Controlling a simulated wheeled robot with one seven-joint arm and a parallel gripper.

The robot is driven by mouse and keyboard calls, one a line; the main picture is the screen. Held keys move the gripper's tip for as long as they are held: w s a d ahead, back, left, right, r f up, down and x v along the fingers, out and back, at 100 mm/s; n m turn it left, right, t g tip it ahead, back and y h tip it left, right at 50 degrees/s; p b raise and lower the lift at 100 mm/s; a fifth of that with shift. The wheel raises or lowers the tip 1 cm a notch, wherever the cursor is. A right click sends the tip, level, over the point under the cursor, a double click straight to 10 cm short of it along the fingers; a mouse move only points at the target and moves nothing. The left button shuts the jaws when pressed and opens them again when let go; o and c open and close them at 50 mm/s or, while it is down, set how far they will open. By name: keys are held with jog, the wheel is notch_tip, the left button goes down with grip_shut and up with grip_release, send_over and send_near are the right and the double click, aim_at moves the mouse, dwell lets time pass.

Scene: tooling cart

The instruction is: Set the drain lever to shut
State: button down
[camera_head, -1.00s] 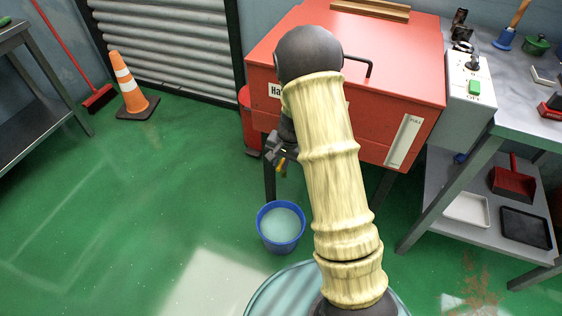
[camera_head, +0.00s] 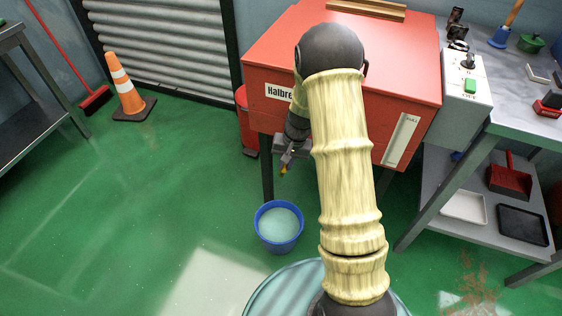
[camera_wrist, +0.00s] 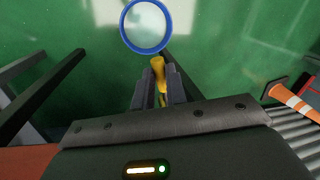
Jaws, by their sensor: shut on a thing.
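The drain lever is the yellow handle (camera_wrist: 158,72) between my fingers in the wrist view. Its yellow tip (camera_head: 283,169) also shows in the head view, below the front of the red cabinet (camera_head: 350,75). My gripper (camera_head: 287,158) is shut on it, and in the wrist view the fingers (camera_wrist: 158,90) lie on both sides of it. The lever's pivot and the valve are hidden behind my fingers and wrist. A blue bucket (camera_head: 258,226) holding pale liquid stands on the floor below; its blue rim (camera_wrist: 126,38) shows beyond the lever in the wrist view.
A grey bench (camera_head: 510,100) with a control box (camera_head: 466,98) and a lower shelf stands at the right. A red bin (camera_head: 247,125) is behind the cabinet's left side. An orange cone (camera_head: 124,85) stands at the left. The green floor between is open.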

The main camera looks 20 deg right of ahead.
jog(key=shift+d+n+g+p, duration=0.3)
jog(key=shift+d+n+p, duration=0.35)
jog(key=shift+d+n, duration=0.6)
jog(key=shift+d+n+g+p, duration=0.3)
jog(key=shift+d+n+p, duration=0.45)
jog(key=shift+n, duration=0.9)
jog(key=shift+d, duration=0.15)
jog(key=c, duration=1.4)
grip_release()
notch_tip(320, 180, up, 7)
jog(key=d+p, duration=0.1)
jog(key=shift+w+d+r, duration=0.15)
jog(key=shift+r, duration=0.05)
